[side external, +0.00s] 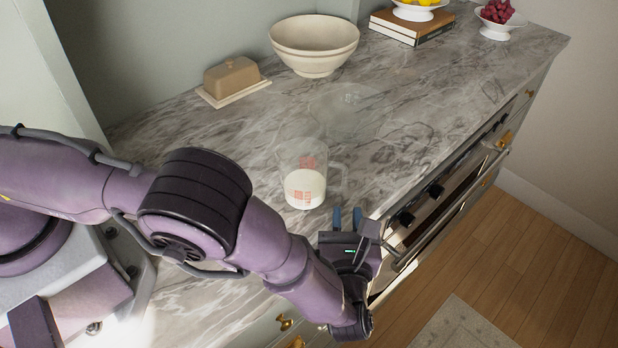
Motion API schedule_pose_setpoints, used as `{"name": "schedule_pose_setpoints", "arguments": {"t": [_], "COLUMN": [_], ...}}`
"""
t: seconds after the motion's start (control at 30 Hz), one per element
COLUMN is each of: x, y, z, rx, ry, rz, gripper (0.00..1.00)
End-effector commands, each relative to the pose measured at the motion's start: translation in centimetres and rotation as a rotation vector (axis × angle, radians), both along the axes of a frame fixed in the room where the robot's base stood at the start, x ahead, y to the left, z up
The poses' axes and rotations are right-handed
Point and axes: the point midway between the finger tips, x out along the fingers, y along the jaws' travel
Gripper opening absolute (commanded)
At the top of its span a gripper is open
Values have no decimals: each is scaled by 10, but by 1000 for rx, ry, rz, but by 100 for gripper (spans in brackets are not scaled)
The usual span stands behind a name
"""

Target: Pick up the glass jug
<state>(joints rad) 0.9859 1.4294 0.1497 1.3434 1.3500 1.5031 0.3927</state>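The glass jug (305,174) stands upright on the marble counter. It is clear, with red markings and white contents at the bottom, and its handle appears on the right side. My gripper (347,220) is just in front of and to the right of the jug, near the counter's front edge. Its two blue-tipped fingers are apart with nothing between them. The gripper appears not to touch the jug.
A faint clear glass item (346,110) lies behind the jug. An oven handle (450,205) juts from the counter front. Counter to the right is clear.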

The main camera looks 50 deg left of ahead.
Motion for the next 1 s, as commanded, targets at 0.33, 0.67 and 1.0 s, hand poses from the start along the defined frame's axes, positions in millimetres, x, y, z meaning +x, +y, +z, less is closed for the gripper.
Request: {"name": "schedule_pose_setpoints", "arguments": {"t": [0.33, 0.67, 1.0], "x": [29, 59, 64], "y": [30, 62, 66], "z": [0, 5, 5], "rx": [-2, -3, -3], "ry": [1, 1, 1], "rz": [2, 3, 1], "gripper": [23, 23, 21]}}
